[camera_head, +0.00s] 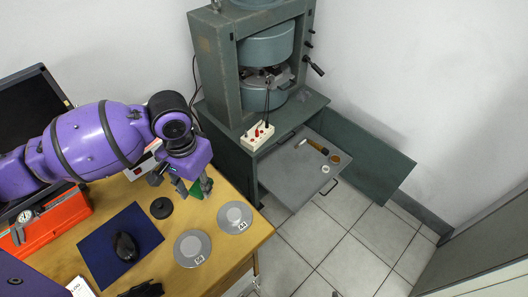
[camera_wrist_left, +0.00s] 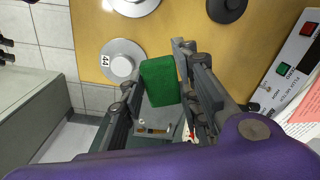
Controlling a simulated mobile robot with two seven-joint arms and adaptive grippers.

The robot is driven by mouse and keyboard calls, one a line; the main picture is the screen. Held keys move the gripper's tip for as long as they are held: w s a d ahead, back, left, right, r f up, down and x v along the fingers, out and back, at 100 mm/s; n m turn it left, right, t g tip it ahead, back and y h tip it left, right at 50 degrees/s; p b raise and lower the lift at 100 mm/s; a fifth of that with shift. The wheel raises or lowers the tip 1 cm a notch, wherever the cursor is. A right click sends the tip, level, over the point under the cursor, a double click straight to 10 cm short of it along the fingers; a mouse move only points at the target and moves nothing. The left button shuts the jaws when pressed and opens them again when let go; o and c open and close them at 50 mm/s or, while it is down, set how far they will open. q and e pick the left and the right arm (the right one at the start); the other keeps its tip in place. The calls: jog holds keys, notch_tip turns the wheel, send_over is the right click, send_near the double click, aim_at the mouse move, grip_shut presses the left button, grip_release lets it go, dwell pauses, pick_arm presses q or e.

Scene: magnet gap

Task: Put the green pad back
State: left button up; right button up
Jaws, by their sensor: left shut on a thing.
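The green pad (camera_head: 196,188) is between the fingers of my left gripper (camera_head: 191,188), over the right part of the wooden table. In the left wrist view the pad (camera_wrist_left: 160,82) is a flat green block. My left gripper (camera_wrist_left: 158,90) is shut on it, with a finger on either side. The grey-green magnet (camera_head: 266,47) stands at the back, with a gap between its upper and lower round poles. The pad is well apart from the magnet. A dark shape (camera_head: 143,290) at the bottom edge may be my right gripper; it is cut off.
Two grey discs with labels (camera_head: 192,248) (camera_head: 235,217) and a black disc (camera_head: 161,208) lie near the pad. A blue mat (camera_head: 95,250) holds a mouse. A pulled-out grey shelf (camera_head: 292,180) with small items sits below the magnet. A white switch box (camera_head: 257,136) stands in front.

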pick_arm(q)
jog(key=w+a+f, duration=0.2)
jog(key=w+a+f+b, duration=0.1)
jog(key=w+a+f, duration=0.1)
jog(key=w+f, duration=0.1)
jog(key=w+a+f, duration=0.1)
jog(key=w+f, duration=0.1)
jog(key=shift+w+a+f, duration=0.15)
jog(key=shift+a, duration=0.25)
jog(key=shift+w+f, duration=0.15)
jog(key=shift+f, duration=0.05)
jog(key=f, duration=0.3)
jog(key=shift+w+a+f+b, duration=0.15)
jog(key=shift+a+f+b, duration=0.05)
jog(key=shift+b, duration=0.2)
jog(key=shift+f, duration=0.15)
pick_arm(e)
jog(key=shift+s+f, duration=0.25)
jog(key=shift+f, duration=0.3)
jog(key=shift+s+f, duration=0.2)
jog(key=shift+f, duration=0.35)
